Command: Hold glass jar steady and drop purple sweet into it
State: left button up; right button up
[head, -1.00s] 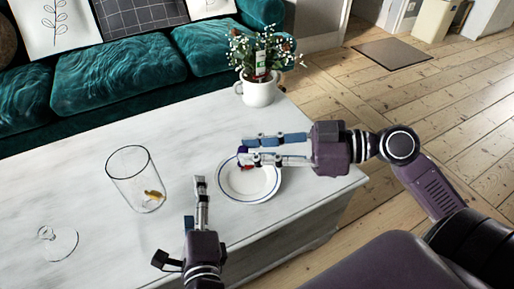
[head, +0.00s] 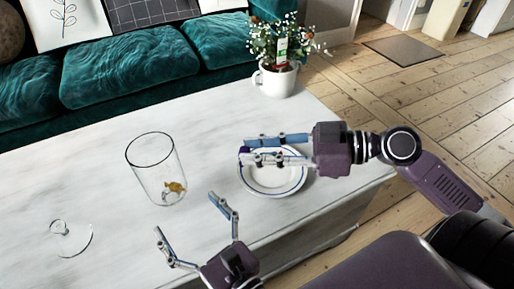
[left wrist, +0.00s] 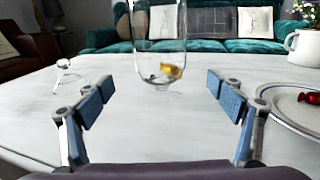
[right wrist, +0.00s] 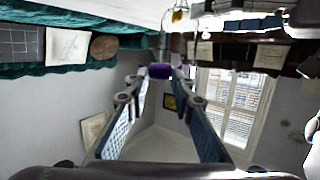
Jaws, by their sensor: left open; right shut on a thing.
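The clear glass jar (head: 141,172) stands upright on the table with a yellow sweet (head: 175,187) at its bottom. It also shows ahead in the left wrist view (left wrist: 160,35). My left gripper (head: 185,213) is open and empty, in front of the jar and apart from it. In the left wrist view its fingers (left wrist: 160,97) are spread on either side of the jar's line. My right gripper (head: 245,151) is shut on the purple sweet (right wrist: 160,71), over the left part of the plate and right of the jar.
A white blue-rimmed plate (head: 272,190) has a red sweet (left wrist: 309,98) on it. A glass lid (head: 72,240) lies at the table's left. A potted plant in a white mug (head: 275,82) stands at the back. The table (head: 90,180) is clear around the jar.

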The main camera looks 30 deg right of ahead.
aim_at(170, 191)
pick_arm(q)
jog(key=b+x, duration=0.3)
jog(key=x, duration=0.5)
jog(key=shift+w+f+b, duration=0.15)
jog(key=shift+w+b, duration=0.15)
jog(key=shift+x, duration=1)
jog(key=c, duration=1.8)
